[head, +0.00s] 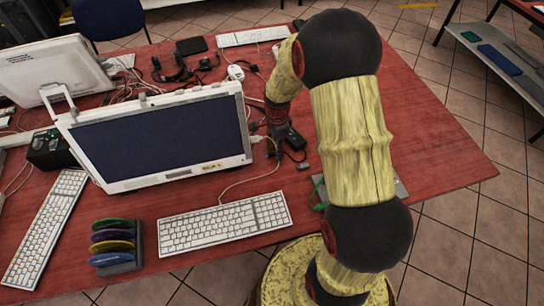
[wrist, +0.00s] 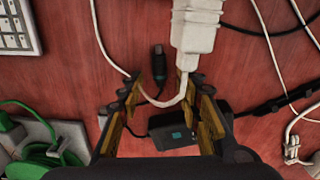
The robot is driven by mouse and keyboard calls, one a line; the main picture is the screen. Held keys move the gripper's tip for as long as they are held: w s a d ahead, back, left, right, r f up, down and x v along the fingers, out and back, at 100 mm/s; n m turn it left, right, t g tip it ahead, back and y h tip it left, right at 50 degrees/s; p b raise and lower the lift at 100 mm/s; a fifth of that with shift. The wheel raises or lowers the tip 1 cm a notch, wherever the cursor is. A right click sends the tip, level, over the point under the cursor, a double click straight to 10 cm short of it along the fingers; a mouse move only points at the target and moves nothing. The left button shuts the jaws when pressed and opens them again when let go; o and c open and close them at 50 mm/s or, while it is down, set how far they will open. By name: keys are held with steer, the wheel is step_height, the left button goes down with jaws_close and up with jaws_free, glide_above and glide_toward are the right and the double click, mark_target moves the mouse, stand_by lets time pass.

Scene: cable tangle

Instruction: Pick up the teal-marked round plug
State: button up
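In the wrist view, a small dark round plug (wrist: 158,62) with a teal band lies on the red table, just beyond my fingertips and roughly between them. My gripper (wrist: 158,92) is open, with its fingers apart on either side of a white cable (wrist: 150,97). This cable curves from a bulky white plug (wrist: 195,25) beside the right finger and crosses the gap. A black box (wrist: 172,132) with a teal square lies nearer, between the fingers in the picture. I cannot make out the teal-marked plug in the head view, where my gripper (head: 278,118) is low beside the monitor.
A monitor (head: 160,138) stands left of my gripper, with a white keyboard (head: 225,222) in front. Tangled cables and adapters (head: 185,68) lie behind. A green cable (wrist: 50,155) lies at lower left in the wrist view. The table's right side (head: 440,145) is clear.

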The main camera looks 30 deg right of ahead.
steer(key=shift+r, duration=0.1)
jaws_close()
stand_by(0.4)
steer(key=shift+r, duration=0.1)
steer(key=shift+r+p, duration=0.25)
steer(key=shift+p, duration=0.05)
steer(key=r+p, duration=0.2)
steer(key=r, duration=0.1)
steer(key=shift+s+a+r, duration=0.1)
steer(key=shift+s+r, duration=0.1)
steer(key=shift+r, duration=0.05)
steer(key=s+a+r+p, duration=0.4)
steer(key=s+r, duration=0.4)
steer(key=s, duration=0.5)
steer(key=shift+r+p, duration=0.3)
steer(key=shift+r, duration=0.1)
steer(key=shift+a, duration=0.1)
